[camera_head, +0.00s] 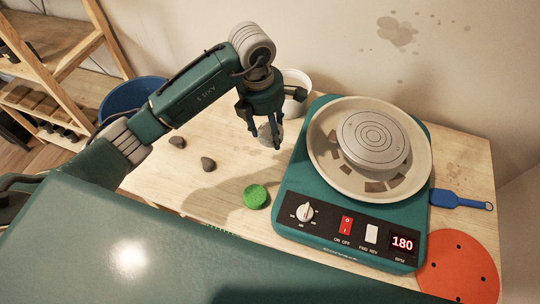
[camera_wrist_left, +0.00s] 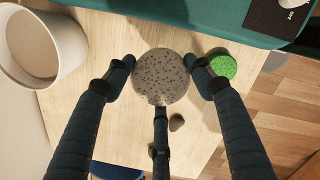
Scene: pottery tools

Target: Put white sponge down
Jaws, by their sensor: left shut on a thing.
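The white sponge (camera_wrist_left: 161,77) looks round, grey-white and speckled in the left wrist view. My left gripper (camera_wrist_left: 160,80) is shut on it, with fingers on both sides and a third finger below it. In the head view the sponge (camera_head: 268,134) shows small under my left gripper (camera_head: 264,122), over the wooden table left of the pottery wheel. I cannot tell whether the sponge touches the table. My right gripper is not in view.
The pottery wheel (camera_head: 320,200) stands right of the gripper. A green sponge (camera_head: 256,196) lies in front, and two dark stones (camera_head: 208,163) lie to the left. A white bucket (camera_head: 296,80) stands behind the gripper. A blue tool (camera_head: 460,199) and an orange disc (camera_head: 458,266) lie at right.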

